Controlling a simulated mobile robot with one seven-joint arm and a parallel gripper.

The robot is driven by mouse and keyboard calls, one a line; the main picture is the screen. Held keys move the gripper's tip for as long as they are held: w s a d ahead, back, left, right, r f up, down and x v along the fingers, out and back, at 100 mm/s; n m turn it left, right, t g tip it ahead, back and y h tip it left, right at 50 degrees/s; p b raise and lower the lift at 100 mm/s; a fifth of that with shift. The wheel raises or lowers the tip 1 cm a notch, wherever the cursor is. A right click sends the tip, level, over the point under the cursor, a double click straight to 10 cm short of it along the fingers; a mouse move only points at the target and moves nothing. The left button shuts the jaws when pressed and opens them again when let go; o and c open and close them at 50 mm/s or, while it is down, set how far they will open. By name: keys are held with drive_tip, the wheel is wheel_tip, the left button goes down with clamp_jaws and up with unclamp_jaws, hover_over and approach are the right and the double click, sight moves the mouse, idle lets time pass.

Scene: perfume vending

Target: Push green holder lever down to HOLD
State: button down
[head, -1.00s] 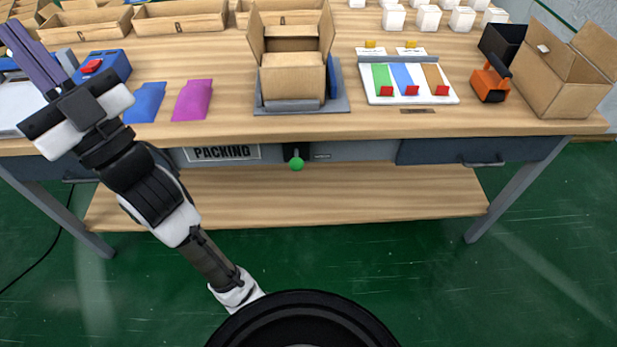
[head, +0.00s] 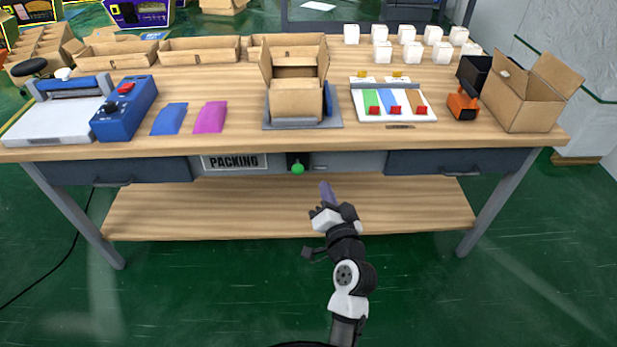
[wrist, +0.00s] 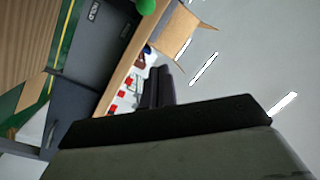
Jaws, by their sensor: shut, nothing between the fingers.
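The green holder lever is a round green knob (head: 298,169) on a dark slot in the front of the packing table, right of the PACKING label (head: 234,161), in the head view. The knob also shows at the top edge of the wrist view (wrist: 146,6). My gripper (head: 327,190) is shut and empty. In the head view it appears below and a little right of the knob, in front of the table, and apart from it. In the wrist view the shut fingers (wrist: 157,88) point toward the table front. The lever's lower part is hard to make out.
An open carton (head: 296,103) stands on a grey plate above the knob. Drawers with handles flank it on the table front (head: 445,163). A lower wooden shelf (head: 200,208) lies beneath. The green floor in front is clear.

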sight(298, 165)
drive_tip(key=shift+s+d+f, duration=0.25)
drive_tip(key=shift+d+f, duration=0.05)
drive_tip(key=shift+f, duration=0.05)
drive_tip(key=shift+w, duration=0.1)
drive_tip(key=w+a+f+p, duration=0.2)
drive_tip(key=w+a+p, duration=0.2)
drive_tip(key=w, duration=0.6)
drive_tip(key=shift+w+a+f, duration=0.2)
drive_tip(key=shift+a, duration=0.1)
drive_tip(key=shift+s+f+b, duration=0.2)
drive_tip(key=shift+f+b, duration=0.2)
drive_tip(key=shift+b, duration=0.45)
